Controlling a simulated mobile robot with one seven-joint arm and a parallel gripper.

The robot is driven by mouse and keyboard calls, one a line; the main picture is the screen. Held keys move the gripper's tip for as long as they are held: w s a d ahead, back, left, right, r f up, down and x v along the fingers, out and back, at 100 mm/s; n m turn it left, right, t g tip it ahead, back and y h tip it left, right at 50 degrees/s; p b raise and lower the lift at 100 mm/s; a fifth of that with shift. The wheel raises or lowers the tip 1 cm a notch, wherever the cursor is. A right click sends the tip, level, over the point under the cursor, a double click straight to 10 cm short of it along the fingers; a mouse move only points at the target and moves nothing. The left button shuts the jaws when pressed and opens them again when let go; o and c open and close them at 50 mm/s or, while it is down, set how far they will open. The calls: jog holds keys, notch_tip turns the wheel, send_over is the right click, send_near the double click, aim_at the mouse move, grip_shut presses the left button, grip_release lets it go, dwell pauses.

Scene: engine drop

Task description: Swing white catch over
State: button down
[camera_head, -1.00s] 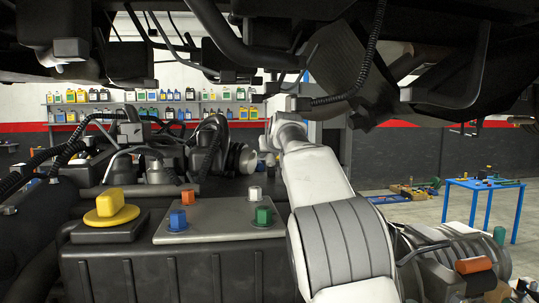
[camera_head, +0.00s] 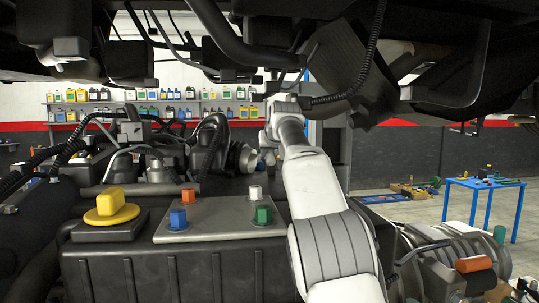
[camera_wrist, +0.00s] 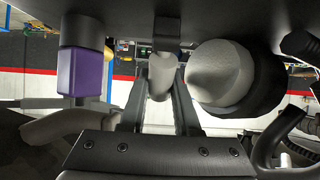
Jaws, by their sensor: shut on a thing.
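In the wrist view, a pale, whitish bar (camera_wrist: 161,76), which looks like the white catch, stands between the two dark fingers of my gripper (camera_wrist: 160,92). The fingers are shut on it from both sides. The upper end of the catch meets a dark part above. In the head view, my arm reaches up and forward to just under the dark overhead engine parts. The fingers and the catch cannot be made out clearly there, as my wrist covers them.
A thick pale cylinder (camera_wrist: 214,72) in a dark housing is close right of the fingers; a purple block (camera_wrist: 82,72) is to the left. Below are a grey plate with coloured caps (camera_head: 226,217) and a yellow cap (camera_head: 110,205). A blue table (camera_head: 484,184) stands far right.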

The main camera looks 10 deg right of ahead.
jog(key=shift+r, duration=0.1)
jog(key=c, duration=0.6)
grip_release()
jog(key=shift+s, duration=0.1)
jog(key=b+v, duration=0.4)
jog(key=v, duration=1.3)
jog(key=shift+s, duration=0.15)
